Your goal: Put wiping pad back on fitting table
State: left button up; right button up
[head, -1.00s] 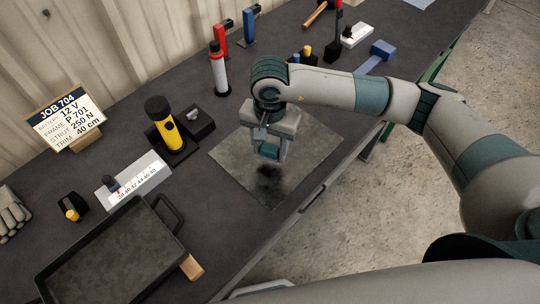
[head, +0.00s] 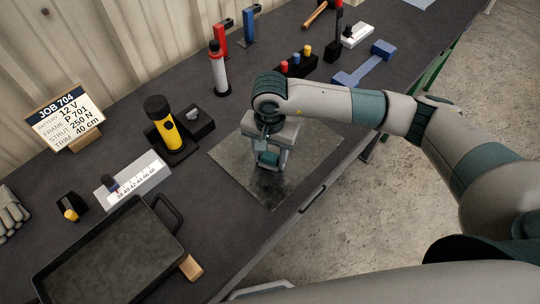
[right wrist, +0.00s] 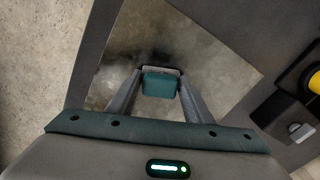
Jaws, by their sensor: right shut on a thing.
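My right gripper (head: 267,163) is shut on the wiping pad (right wrist: 158,84), a small teal block with a grey underside. The pad also shows between the fingers in the head view (head: 267,158). It is low over a square grey metal sheet (head: 236,167) lying on the dark fitting table (head: 325,95). I cannot tell whether the pad touches the sheet. A faint dark smudge (right wrist: 122,48) shows on the sheet beside the pad in the right wrist view. My left gripper is not in view.
The front table edge is close to the sheet.

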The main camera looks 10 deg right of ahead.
aim_at(270, 155)
jog(key=shift+f, duration=0.15)
jog(key=o, duration=1)
jog(key=shift+r, duration=0.3)
notch_tip(270, 155, up, 12)
jog(key=b, duration=0.4)
jog(key=shift+b, duration=0.35)
